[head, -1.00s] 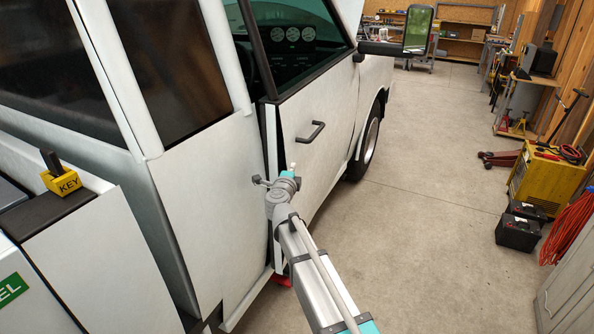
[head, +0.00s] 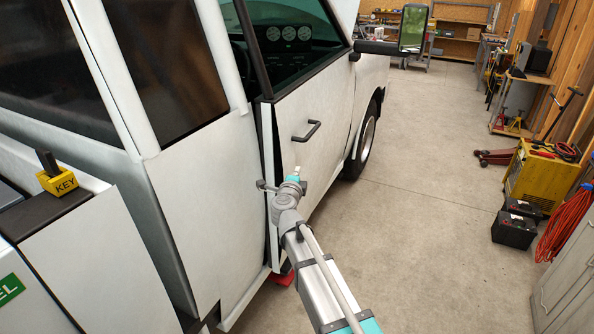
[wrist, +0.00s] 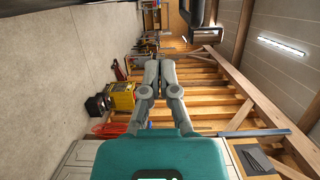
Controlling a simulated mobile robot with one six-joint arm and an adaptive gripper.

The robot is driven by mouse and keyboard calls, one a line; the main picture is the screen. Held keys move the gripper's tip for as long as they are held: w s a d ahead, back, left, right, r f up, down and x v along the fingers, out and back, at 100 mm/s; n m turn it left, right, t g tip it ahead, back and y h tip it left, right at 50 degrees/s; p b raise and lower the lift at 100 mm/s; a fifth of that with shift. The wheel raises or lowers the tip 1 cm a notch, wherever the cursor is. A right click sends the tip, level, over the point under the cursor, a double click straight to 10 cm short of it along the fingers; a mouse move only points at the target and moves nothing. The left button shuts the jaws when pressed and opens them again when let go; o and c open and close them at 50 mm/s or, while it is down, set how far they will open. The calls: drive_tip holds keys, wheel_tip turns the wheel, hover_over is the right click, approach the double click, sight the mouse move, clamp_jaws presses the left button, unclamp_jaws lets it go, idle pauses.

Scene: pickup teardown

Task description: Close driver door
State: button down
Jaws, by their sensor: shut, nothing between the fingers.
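The driver door (head: 325,165) is white with a black pull handle (head: 306,131). It stands ajar, its rear edge out from the body with a dark gap beside it. My arm reaches up from the bottom of the head view to the door's rear edge. Its end overlaps the lower part of the door there, and I cannot tell if it touches. In the wrist view my gripper (wrist: 160,66) has its two grey fingers together with nothing between them. No door panel lies before the fingertips in that view.
The pickup's cab and side (head: 185,210) fill the left. A yellow KEY block (head: 57,179) sits at far left. Clear concrete floor (head: 425,170) lies to the right. Beyond it stand black batteries (head: 514,230), a yellow machine (head: 540,172) and a red hose coil (head: 566,226).

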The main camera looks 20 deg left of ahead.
drive_tip(key=s+a, duration=0.3)
drive_tip(key=s, duration=0.4)
drive_tip(key=shift+s, duration=0.35)
